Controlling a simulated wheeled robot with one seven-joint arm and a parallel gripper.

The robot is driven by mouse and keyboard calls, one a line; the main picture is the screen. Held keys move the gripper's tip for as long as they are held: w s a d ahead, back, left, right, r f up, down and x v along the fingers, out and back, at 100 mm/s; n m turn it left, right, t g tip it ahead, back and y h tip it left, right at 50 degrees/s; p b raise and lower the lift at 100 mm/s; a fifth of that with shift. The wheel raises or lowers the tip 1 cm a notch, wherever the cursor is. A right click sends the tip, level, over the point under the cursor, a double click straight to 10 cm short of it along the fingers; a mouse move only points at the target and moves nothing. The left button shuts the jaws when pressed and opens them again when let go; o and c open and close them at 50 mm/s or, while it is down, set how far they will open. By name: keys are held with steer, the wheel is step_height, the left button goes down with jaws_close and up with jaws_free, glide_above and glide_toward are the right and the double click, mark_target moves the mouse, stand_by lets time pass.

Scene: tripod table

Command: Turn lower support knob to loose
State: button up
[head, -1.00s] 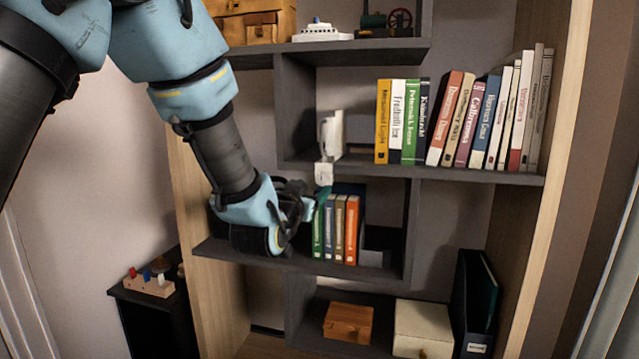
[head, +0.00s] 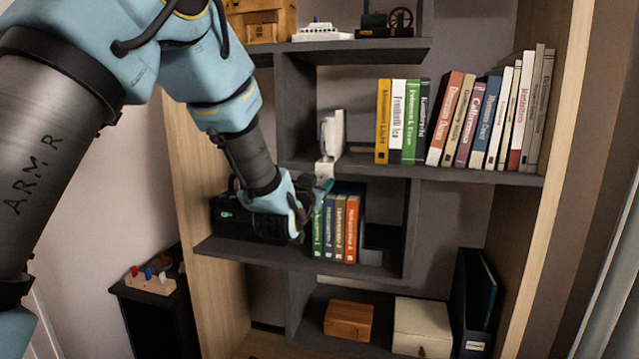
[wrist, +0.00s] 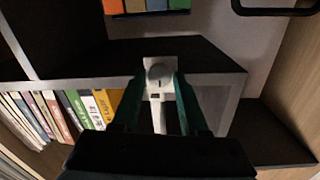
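A white bracket (head: 325,171) hangs over the front edge of the middle shelf, below a white upright device (head: 334,134) standing on that shelf. In the wrist view, which shows the shelves upside down, the bracket (wrist: 160,98) carries a round, pale grey knob (wrist: 158,73) with a short dark line on its face. My gripper (wrist: 159,82) has its teal fingers apart, one on each side of the bracket and knob. I cannot tell whether they touch it. In the head view my gripper (head: 322,187) is just below the bracket, and the knob is not clear there.
Books (head: 335,229) stand on the shelf below, close to my gripper. A black box (head: 232,218) is left of them, partly behind my arm. More books (head: 410,122) stand on the middle shelf to the right. Small boxes (head: 349,321) are below.

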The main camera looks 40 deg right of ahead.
jaws_close()
steer(key=shift+f+b, duration=0.1)
steer(key=shift+b, duration=0.3)
steer(key=n+b, duration=0.3)
steer(key=shift+f, duration=0.2)
steer(key=n+b, duration=0.6)
steer(key=shift+n+b, duration=0.3)
steer(key=shift+b, duration=0.1)
steer(key=n+b, duration=0.6)
steer(key=n, duration=0.1)
steer(key=shift+n+t, duration=0.3)
steer(key=shift+t, duration=0.1)
steer(key=n+b, duration=0.3)
steer(key=shift+r+n+t+b, duration=0.1)
steer(key=shift+n+t+b, duration=0.2)
steer(key=shift+n+b, duration=0.7)
steer(key=shift+n, duration=0.4)
